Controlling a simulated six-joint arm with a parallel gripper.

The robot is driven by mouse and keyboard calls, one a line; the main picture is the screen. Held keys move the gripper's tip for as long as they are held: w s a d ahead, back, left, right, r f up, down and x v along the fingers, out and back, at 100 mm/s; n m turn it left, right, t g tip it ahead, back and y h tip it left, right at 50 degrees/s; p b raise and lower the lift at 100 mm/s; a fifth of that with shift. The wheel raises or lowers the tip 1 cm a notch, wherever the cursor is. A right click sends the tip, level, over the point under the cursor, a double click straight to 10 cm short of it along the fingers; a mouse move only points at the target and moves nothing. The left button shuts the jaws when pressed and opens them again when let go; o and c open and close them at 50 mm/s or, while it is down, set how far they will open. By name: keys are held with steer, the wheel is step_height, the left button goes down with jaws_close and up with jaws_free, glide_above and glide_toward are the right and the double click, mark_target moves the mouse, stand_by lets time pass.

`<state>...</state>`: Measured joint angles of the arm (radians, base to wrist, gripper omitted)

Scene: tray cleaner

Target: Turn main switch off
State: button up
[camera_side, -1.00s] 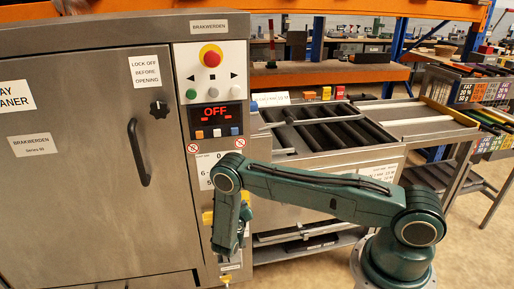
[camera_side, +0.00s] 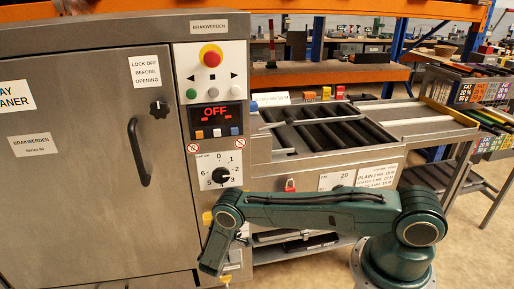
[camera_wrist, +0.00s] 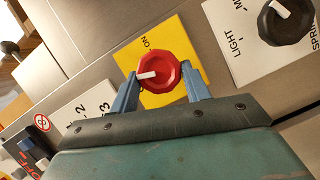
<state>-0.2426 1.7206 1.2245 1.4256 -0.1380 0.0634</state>
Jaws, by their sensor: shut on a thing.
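In the wrist view the main switch is a red knob (camera_wrist: 160,68) with a white pointer bar, on a yellow plate (camera_wrist: 183,38) marked ON. The pointer lies toward the picture's left, just below the ON label; an OFF label on the plate does not show. My gripper (camera_wrist: 158,76) has one blue-grey finger on each side of the knob and is shut on it. In the side view my wrist hides the knob and the fingers; only an edge of the yellow plate (camera_side: 207,218) shows.
A black knob (camera_wrist: 284,20) beside a LIGHT label sits right of the switch in the wrist view. In the side view a numbered dial (camera_side: 221,175), a display reading OFF (camera_side: 216,115) and a red emergency button (camera_side: 210,56) are above. A door handle (camera_side: 139,153) is left.

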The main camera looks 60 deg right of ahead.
steer(key=shift+n, duration=0.3)
steer(key=o, duration=1)
steer(key=shift+c, duration=0.2)
steer(key=shift+a, duration=0.1)
step_height(320, 180, up, 7)
steer(key=s+a, duration=0.1)
steer(key=a, duration=0.1)
steer(key=shift+a+r, duration=0.2)
steer(key=shift+a, duration=0.1)
